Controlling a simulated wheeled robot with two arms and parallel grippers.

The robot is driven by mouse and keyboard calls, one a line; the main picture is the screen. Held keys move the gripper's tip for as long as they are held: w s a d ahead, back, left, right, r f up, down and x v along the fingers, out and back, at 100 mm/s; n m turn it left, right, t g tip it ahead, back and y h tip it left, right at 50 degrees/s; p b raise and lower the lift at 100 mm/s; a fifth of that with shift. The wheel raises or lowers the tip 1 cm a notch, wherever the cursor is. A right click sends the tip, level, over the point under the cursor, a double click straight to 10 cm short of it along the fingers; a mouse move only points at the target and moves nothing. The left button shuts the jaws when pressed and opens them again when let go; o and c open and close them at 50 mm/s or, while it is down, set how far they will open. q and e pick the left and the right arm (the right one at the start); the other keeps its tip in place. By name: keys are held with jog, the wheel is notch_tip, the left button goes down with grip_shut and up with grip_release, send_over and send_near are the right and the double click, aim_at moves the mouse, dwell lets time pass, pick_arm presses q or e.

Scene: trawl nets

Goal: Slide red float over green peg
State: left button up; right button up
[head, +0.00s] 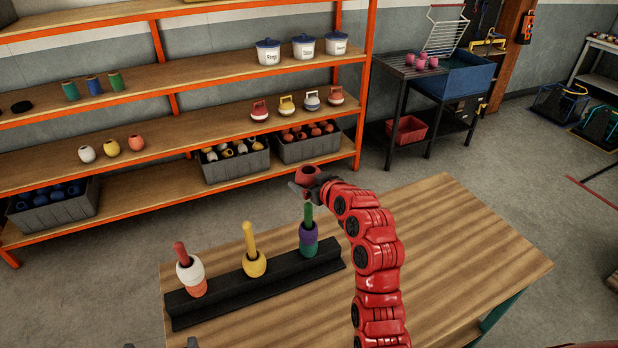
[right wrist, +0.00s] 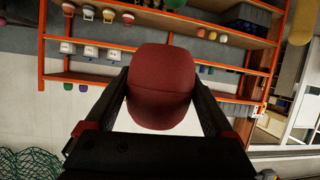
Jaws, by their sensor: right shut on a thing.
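The red float (head: 308,174) is held by my right gripper (head: 306,184), which is shut on it. In the head view it appears just above the tip of the green peg (head: 308,213), apart from it; exact alignment is hard to tell. In the right wrist view the dark red float (right wrist: 160,88) sits between both fingers. The green peg stands upright at the right end of a black rack (head: 282,279), with a purple float (head: 308,233) above a green float (head: 308,249) around its lower part.
The rack also holds a yellow peg (head: 249,236) with a yellow float (head: 254,264), and a red peg (head: 180,251) with white and orange floats (head: 190,270). The wooden table (head: 470,250) is clear at right. Orange shelves (head: 225,175) stand behind.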

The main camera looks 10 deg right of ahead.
aim_at(310, 207)
jog(key=shift+a+f, duration=0.1)
jog(key=shift+f, duration=1.4)
notch_tip(310, 207, down, 6)
jog(key=b, duration=0.6)
jog(key=o, duration=1.2)
jog(key=shift+s, duration=0.15)
jog(key=p+v, duration=0.5)
jog(key=v, duration=1.2)
